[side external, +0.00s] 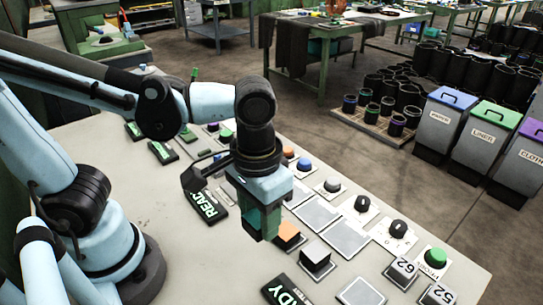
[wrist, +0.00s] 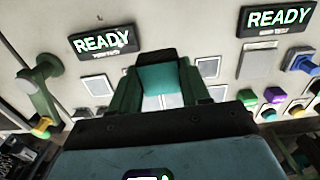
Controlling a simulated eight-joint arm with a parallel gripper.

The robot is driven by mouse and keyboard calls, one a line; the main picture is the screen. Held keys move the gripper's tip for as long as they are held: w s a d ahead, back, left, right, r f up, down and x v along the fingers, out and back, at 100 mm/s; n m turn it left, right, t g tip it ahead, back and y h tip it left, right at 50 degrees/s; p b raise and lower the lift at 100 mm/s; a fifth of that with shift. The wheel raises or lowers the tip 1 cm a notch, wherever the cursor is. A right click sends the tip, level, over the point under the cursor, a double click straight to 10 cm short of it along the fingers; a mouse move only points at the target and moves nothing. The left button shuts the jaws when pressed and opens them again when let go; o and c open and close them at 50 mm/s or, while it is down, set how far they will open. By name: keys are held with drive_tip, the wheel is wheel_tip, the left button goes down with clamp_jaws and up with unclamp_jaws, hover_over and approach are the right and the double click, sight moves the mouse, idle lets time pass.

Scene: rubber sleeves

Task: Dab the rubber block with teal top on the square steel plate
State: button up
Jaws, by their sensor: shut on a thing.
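The rubber block with the teal top (wrist: 160,78) sits between the green fingers of my gripper (wrist: 158,88) in the wrist view. My gripper is shut on it. In the side view my gripper (side external: 262,222) points down over the table, and its fingers mostly hide the block. I cannot tell which is the square plate meant, or whether the block touches anything.
An orange-topped block (side external: 288,235) and a grey-topped dark block (side external: 316,256) stand close right of my gripper. Black knobs (side external: 361,203), a green button (side external: 436,256) and number blocks (side external: 402,270) line the right edge. READY displays (side external: 208,204) lie on the table.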

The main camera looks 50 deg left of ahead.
drive_tip(key=w+a+f+n, duration=0.1)
drive_tip(key=w+a+n, duration=0.4)
drive_tip(key=a, duration=0.5)
drive_tip(key=shift+w+a+f, duration=0.15)
drive_tip(key=shift+w+f, duration=0.1)
drive_tip(key=shift+w, duration=0.6)
drive_tip(key=a+n, duration=0.1)
drive_tip(key=a, duration=0.2)
drive_tip(key=w+a+f+n, duration=0.1)
drive_tip(key=a, duration=0.2)
drive_tip(key=a+n, duration=0.2)
drive_tip(key=a, duration=0.1)
drive_tip(key=shift+w+a+f, duration=0.2)
drive_tip(key=shift+w+f, duration=0.05)
drive_tip(key=shift+w, duration=0.05)
drive_tip(key=shift+f, duration=3.05)
drive_tip(key=shift+f, duration=0.5)
drive_tip(key=shift+r, duration=4.05)
